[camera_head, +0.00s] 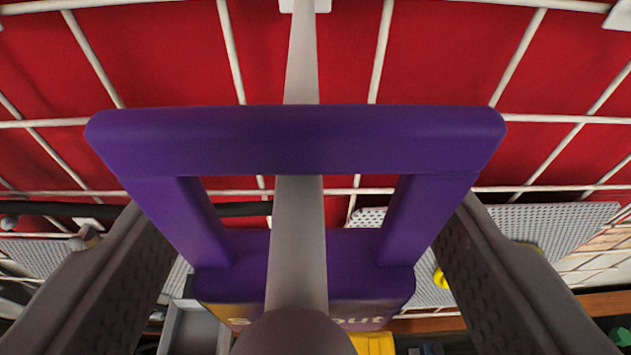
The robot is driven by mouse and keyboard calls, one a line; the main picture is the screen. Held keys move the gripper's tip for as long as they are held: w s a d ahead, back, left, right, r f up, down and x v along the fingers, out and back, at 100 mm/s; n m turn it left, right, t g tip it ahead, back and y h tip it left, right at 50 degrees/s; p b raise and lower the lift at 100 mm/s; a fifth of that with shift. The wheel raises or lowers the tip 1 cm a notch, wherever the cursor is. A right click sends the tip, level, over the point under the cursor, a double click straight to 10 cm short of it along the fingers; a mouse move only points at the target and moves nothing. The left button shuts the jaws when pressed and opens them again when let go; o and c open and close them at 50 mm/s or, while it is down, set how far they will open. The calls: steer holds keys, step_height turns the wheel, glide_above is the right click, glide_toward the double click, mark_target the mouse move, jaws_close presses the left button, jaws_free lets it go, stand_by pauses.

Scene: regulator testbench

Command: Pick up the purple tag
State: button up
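The purple tag (300,140) is close in front of the camera. It is a frame with a wide top bar, an opening and a thicker lower body with partly hidden pale lettering and a yellow part. A grey peg (298,225) runs through its opening, passing under the top bar, with its rounded end towards me. The tag appears to hang on this peg. My gripper (300,207) is open, with one finger on each side of the tag. Narrow gaps show between the fingers and the tag's lower body. The top bar is wider than that body.
A white wire grid (375,55) stands in front of a red backing (445,55). Grey perforated panels (545,226) lie below on both sides. A grey box (190,328), a yellow object (372,343) and a dark cable (80,209) also show.

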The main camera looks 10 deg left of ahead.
steer(key=shift+w, duration=0.2)
steer(key=c, duration=1.1)
steer(key=shift+o, duration=0.2)
steer(key=shift+s+a+r, duration=0.1)
steer(key=shift+a+r, duration=0.05)
steer(key=shift+r, duration=0.05)
